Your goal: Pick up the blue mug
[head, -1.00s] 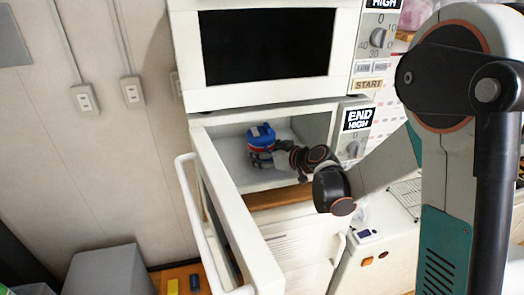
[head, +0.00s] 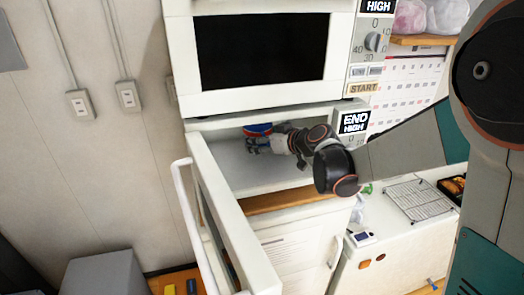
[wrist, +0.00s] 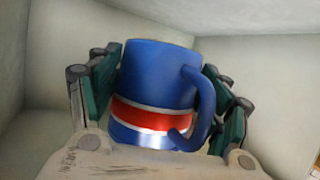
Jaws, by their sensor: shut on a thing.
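The blue mug (wrist: 155,75) has a red band edged in white and a handle on its right side in the wrist view. My gripper (wrist: 160,95) is shut on it, with one finger on each side of the body. In the head view the mug (head: 258,129) is inside the open lower microwave (head: 225,178), and its top is hidden by the compartment's upper edge. My gripper (head: 262,145) reaches in from the right. I cannot tell whether the mug touches the microwave floor.
The microwave's open door (head: 232,225) stands out at the left of the opening, with its handle (head: 190,215) on the outer side. A second microwave (head: 262,55) sits directly above. A wire rack (head: 418,200) lies on the white counter at the right.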

